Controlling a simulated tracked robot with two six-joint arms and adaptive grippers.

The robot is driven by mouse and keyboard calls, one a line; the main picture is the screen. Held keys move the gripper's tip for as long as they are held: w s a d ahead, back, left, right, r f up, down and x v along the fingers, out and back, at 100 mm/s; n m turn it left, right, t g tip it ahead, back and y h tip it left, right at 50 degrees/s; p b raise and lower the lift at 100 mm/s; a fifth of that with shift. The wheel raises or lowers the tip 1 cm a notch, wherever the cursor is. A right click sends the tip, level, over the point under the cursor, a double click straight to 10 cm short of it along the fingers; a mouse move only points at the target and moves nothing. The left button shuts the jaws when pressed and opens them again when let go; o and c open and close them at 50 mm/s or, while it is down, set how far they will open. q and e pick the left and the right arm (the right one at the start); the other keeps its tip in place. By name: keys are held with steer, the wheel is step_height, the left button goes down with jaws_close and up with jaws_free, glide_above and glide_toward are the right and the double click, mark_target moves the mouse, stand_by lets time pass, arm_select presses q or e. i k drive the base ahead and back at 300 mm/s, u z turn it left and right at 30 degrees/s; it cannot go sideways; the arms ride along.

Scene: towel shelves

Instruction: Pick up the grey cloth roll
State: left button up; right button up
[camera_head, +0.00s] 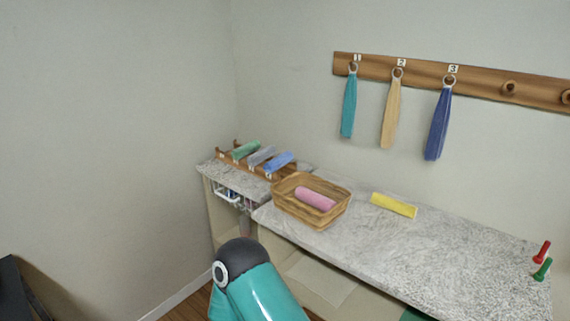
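The grey cloth roll (262,156) lies in a small wooden rack (289,173) on the left counter. It sits between a green roll (245,150) on its left and a blue roll (278,162) on its right. A teal link of my arm with a dark joint rises at the bottom centre, below and in front of the counters. I cannot make out the fingers of either gripper. The grey roll lies in the rack with nothing seen holding it.
A wicker basket (329,213) with a pink roll (315,198) stands right of the rack. A yellow cloth (394,205) lies on the speckled counter (440,245). Red (542,251) and green (542,269) pegs stand far right. Towels hang from a wall rail (425,75).

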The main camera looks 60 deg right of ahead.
mark_target(256, 158)
steer(key=k, duration=0.65)
steer(key=z, duration=0.85)
steer(key=i, duration=1)
steer(key=z, duration=0.15)
